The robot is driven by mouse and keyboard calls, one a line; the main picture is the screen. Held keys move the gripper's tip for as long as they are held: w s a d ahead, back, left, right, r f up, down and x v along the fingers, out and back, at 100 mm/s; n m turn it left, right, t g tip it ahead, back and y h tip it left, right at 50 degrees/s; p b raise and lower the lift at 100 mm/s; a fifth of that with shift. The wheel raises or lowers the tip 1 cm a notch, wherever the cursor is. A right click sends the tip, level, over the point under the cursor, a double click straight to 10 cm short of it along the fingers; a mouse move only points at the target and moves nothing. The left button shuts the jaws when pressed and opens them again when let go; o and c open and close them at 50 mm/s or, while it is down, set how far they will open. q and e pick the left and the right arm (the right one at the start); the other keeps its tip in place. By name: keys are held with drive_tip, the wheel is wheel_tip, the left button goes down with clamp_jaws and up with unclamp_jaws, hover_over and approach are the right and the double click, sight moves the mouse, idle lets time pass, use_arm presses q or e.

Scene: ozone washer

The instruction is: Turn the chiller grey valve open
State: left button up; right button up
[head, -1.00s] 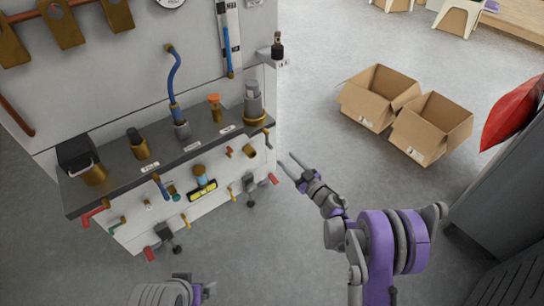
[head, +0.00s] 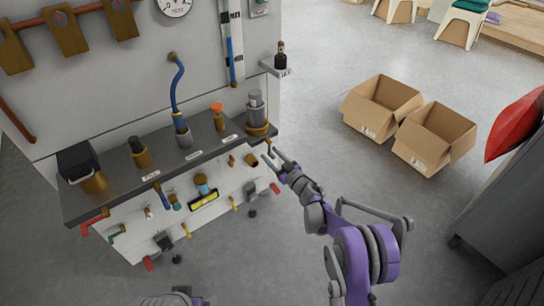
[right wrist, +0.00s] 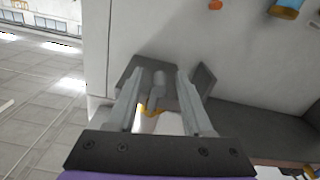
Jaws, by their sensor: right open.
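I cannot tell from the head view which part this handle is. My left gripper is not in view.
The dark shelf (head: 115,175) carries brass and grey fittings. Red handles (head: 274,188) and other valves stick out of the white panel below it. Two open cardboard boxes (head: 375,130) stand on the floor to the right. The floor between them and the bench is clear.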

clamp_jaws()
drive_tip(key=shift+w+d, duration=0.1)
idle(0.4)
drive_tip(key=w+d+r+n, duration=0.1)
drive_tip(key=d+r+n, duration=0.1)
drive_tip(key=n, duration=0.7)
drive_tip(key=w+d+r+n+b, duration=0.1)
drive_tip(key=w+d+r+n, duration=0.1)
drive_tip(key=n, duration=0.7)
drive_tip(key=shift+d+r, duration=0.15)
drive_tip(key=shift+r, duration=0.6)
unclamp_jaws()
